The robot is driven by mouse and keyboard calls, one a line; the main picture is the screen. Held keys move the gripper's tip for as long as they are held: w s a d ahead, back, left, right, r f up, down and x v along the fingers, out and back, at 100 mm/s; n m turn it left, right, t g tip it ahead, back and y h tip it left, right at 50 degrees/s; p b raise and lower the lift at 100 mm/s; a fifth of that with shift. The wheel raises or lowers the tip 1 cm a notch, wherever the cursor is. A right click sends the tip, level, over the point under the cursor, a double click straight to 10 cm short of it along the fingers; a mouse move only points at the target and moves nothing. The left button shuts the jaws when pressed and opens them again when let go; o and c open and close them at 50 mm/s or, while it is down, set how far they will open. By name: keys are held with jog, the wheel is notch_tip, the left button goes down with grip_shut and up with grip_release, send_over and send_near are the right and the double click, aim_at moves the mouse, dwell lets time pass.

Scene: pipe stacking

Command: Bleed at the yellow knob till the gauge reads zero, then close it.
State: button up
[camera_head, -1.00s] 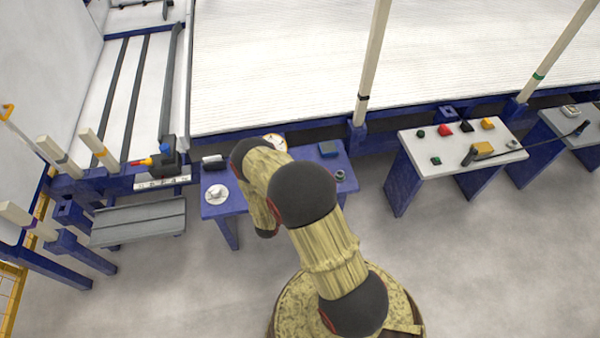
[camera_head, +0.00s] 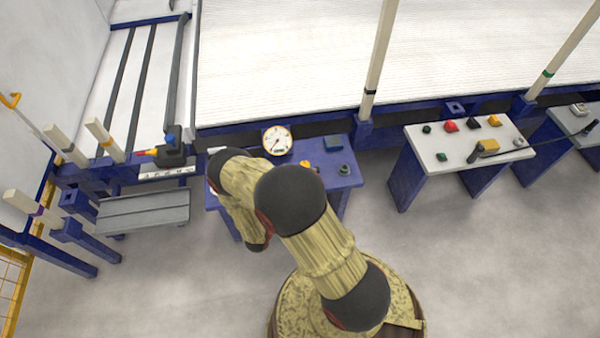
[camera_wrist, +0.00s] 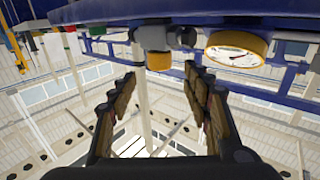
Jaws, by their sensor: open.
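The round gauge (camera_head: 277,140) with a yellow rim stands at the back of the small blue table. Its needle shows, but I cannot read the value. It also shows at the upper right of the wrist view (camera_wrist: 236,52). A small yellow knob (camera_head: 305,165) is on the table, right of my arm. In the wrist view a yellow knob (camera_wrist: 158,61) on a grey fitting is just beyond the fingertips, near the middle between them. My gripper (camera_wrist: 160,75) is open, with nothing between its fingers. In the head view I cannot make the gripper out behind my arm.
The blue table (camera_head: 349,181) also holds a blue block (camera_head: 333,142) and a dark green round part (camera_head: 344,170). A white table (camera_head: 432,168) with coloured knobs stands to the right. A grey ribbed shelf (camera_head: 143,212) is at the left. Floor between the tables is clear.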

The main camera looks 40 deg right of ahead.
jog(key=v, duration=0.3)
jog(key=shift+s, duration=0.1)
dwell(0.5)
